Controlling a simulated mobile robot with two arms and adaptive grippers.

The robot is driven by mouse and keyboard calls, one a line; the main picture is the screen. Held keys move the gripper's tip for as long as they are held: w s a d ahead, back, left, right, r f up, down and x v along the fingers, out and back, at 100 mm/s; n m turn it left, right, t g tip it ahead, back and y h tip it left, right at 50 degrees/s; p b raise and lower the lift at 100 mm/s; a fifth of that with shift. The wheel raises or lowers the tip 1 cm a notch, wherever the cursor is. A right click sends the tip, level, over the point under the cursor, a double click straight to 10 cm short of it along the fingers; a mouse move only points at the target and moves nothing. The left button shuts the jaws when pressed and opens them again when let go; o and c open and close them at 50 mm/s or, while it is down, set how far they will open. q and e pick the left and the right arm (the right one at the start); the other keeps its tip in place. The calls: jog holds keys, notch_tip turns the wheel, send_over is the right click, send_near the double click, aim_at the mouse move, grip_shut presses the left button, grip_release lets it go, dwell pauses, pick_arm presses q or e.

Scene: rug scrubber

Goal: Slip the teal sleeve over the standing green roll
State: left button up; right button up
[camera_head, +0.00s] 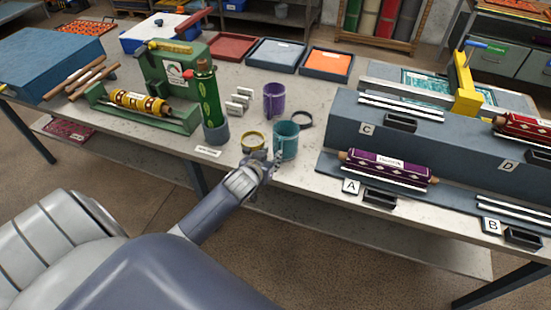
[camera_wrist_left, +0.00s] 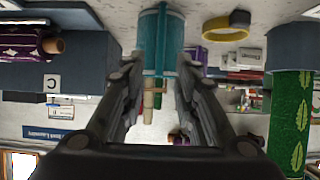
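The teal sleeve (camera_head: 287,142) stands upright on the grey table; it also shows in the left wrist view (camera_wrist_left: 150,40). The green roll (camera_head: 208,98) stands upright in a grey round holder (camera_head: 216,133), left of the sleeve, and is at the right of the left wrist view (camera_wrist_left: 290,120). No sleeve is around its visible part. My left gripper (camera_head: 265,160) is at the near side of the teal sleeve. In the wrist view its fingers (camera_wrist_left: 160,70) are apart, with the sleeve between their tips; contact is unclear. My right gripper is not in view.
A yellow ring (camera_head: 253,141) lies between holder and sleeve. A purple sleeve (camera_head: 274,98) and a dark ring (camera_head: 303,119) are behind the teal sleeve. White tags (camera_head: 238,100) stand behind. A green machine with a yellow roll (camera_head: 138,102) is left; a grey stepped rack (camera_head: 430,140) is right.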

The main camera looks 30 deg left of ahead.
pick_arm(q)
jog(key=b+x, duration=0.5)
jog(key=x, duration=0.2)
jog(key=shift+f+b, duration=0.25)
jog(key=shift+b, duration=0.15)
jog(key=shift+b+x, duration=0.6)
jog(key=shift+x, duration=0.6)
jog(key=shift+r, duration=0.1)
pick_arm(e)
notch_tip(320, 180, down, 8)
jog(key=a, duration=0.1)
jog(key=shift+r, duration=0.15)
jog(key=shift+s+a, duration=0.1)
pick_arm(q)
grip_shut()
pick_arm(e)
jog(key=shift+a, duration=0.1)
pick_arm(q)
jog(key=shift+r, duration=0.1)
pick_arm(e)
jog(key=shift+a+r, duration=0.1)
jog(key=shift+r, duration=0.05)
